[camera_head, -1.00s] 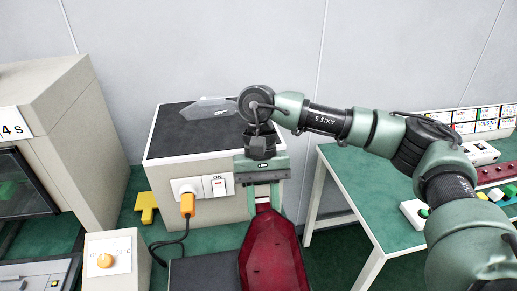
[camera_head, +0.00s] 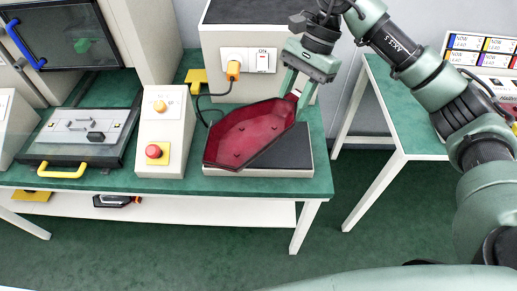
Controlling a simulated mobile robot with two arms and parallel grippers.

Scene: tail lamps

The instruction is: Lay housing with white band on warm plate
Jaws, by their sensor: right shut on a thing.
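My right gripper (camera_head: 303,77) is shut on the upper right end of a red, tray-like lamp housing (camera_head: 243,134). A small white strip (camera_head: 296,93) shows on the housing close to the fingers. The housing slants down to the left, with its hollow side facing me. It overlaps the left part of a flat dark plate with a pale base (camera_head: 290,150), which I take as the warm plate, and sticks out past its left edge. I cannot tell whether the housing touches the plate. My left gripper is not in view.
A beige box with a switch and orange plug (camera_head: 250,60) stands behind the plate. Left are a control box with a red button (camera_head: 153,152) and a fixture with a yellow handle (camera_head: 62,172). Another housing (camera_head: 118,201) lies on the lower shelf. A second green table (camera_head: 385,100) stands right.

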